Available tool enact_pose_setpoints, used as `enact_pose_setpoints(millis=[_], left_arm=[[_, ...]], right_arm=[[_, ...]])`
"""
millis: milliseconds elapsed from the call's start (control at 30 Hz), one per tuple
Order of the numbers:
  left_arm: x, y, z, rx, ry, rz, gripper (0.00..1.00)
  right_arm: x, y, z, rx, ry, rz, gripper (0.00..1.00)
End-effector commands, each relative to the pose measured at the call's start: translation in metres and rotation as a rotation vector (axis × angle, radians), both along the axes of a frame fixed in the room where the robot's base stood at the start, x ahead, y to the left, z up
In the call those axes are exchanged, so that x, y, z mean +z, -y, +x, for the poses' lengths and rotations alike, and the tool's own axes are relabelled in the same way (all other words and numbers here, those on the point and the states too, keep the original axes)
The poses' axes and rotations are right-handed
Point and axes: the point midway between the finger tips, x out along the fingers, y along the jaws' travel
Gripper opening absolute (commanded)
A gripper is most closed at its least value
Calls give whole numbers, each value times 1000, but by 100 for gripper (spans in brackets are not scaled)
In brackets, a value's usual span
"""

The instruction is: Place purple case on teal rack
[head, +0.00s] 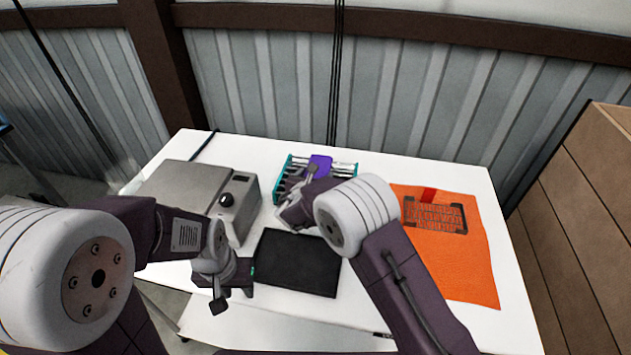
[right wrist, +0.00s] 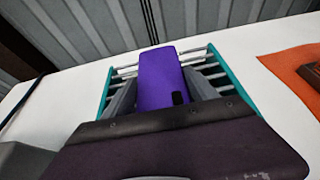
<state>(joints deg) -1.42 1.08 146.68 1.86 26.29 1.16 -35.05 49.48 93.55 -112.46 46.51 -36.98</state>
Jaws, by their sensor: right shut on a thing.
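The purple case (head: 319,164) is at the teal rack (head: 347,169) near the back middle of the white table. In the right wrist view the case (right wrist: 162,78) lies between the two fingers of my right gripper (right wrist: 160,95), which is shut on it. The teal rack (right wrist: 107,92) shows on both sides of the case, with its metal bars behind; whether the case rests on the bars I cannot tell. In the head view my right arm hides part of the rack. My left gripper (head: 232,292) is low at the table's front left, apart from the case; its jaw gap is unclear.
A grey metal box (head: 190,190) with a black knob stands at the left. A black mat (head: 297,263) lies at the front middle. An orange cloth (head: 455,265) with a dark wire rack (head: 435,216) on it lies at the right. A wooden crate (head: 585,200) stands beyond the table.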

Motion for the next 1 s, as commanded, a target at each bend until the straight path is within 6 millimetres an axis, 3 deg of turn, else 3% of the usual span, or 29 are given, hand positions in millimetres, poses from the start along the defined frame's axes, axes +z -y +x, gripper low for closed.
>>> enact_pose_setpoints(millis=[33, 433, 467, 500, 533, 1000], left_arm=[[-10, 0, 0, 0, 0, 0, 36], [-13, 0, 0, 0, 0, 0, 36], [-11, 0, 0, 0, 0, 0, 36], [-10, 0, 0, 0, 0, 0, 36], [-10, 0, 0, 0, 0, 0, 36], [-6, 0, 0, 0, 0, 0, 36]], right_arm=[[-13, 0, 0, 0, 0, -1, 28], [-15, 0, 0, 0, 1, 0, 28], [-13, 0, 0, 0, 1, 0, 75], [-13, 0, 0, 0, 1, 0, 86], [-13, 0, 0, 0, 1, 0, 89], [-10, 1, 0, -1, 1, -1, 89]])
